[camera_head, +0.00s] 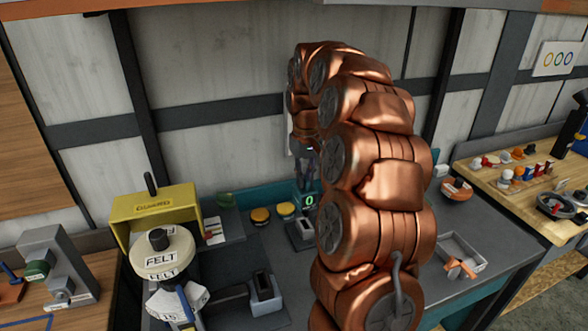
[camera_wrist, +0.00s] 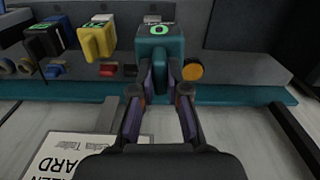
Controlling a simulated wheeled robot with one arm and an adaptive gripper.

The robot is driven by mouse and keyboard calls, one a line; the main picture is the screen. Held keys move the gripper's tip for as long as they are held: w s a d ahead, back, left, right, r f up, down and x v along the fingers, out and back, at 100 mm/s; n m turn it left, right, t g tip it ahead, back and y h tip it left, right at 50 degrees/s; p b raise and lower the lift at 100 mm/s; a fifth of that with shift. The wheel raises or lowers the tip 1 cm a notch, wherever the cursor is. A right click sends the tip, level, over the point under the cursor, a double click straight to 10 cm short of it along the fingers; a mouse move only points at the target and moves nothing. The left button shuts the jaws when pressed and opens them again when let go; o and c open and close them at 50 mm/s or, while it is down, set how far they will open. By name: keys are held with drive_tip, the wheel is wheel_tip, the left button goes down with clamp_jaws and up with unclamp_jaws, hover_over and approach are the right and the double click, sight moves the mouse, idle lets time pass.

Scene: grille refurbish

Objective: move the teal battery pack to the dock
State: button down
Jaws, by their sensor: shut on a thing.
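The teal battery pack (camera_wrist: 160,42) has a green "0" on its top display. In the wrist view it stands between the fingertips of my gripper (camera_wrist: 161,82), which is shut on it. In the head view the pack (camera_head: 311,200) shows small at the back of the bench, just below my gripper (camera_head: 305,168), and my copper arm hides part of that area. A grey slotted block (camera_head: 300,234) sits just below the pack in that view. I cannot tell whether that block is the dock, or whether the pack touches anything beneath it.
In the wrist view a yellow pack (camera_wrist: 98,40) and a dark pack (camera_wrist: 46,40) stand left of the teal one, and an orange button (camera_wrist: 192,70) is at its right. In the head view a yellow box (camera_head: 155,207), a felt wheel (camera_head: 161,256) and a grey tray (camera_head: 462,251) occupy the bench.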

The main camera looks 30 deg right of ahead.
drive_tip(key=shift+w+d+f+m, duration=0.15)
drive_tip(key=shift+w+d+m, duration=0.1)
drive_tip(key=shift+w+d, duration=0.4)
drive_tip(key=shift+w+d+f+m, duration=0.1)
drive_tip(key=shift+w+d+m, duration=0.15)
drive_tip(key=shift+w+d, duration=0.35)
drive_tip(key=shift+a, duration=0.1)
drive_tip(key=shift+f+b, duration=0.25)
drive_tip(key=shift+b, duration=0.1)
drive_tip(key=shift+f+b, duration=1.3)
drive_tip(key=shift+f, duration=1.35)
drive_tip(key=shift+f+b, duration=1.7)
drive_tip(key=shift+f, duration=0.6)
drive_tip(key=c, duration=1.1)
unclamp_jaws()
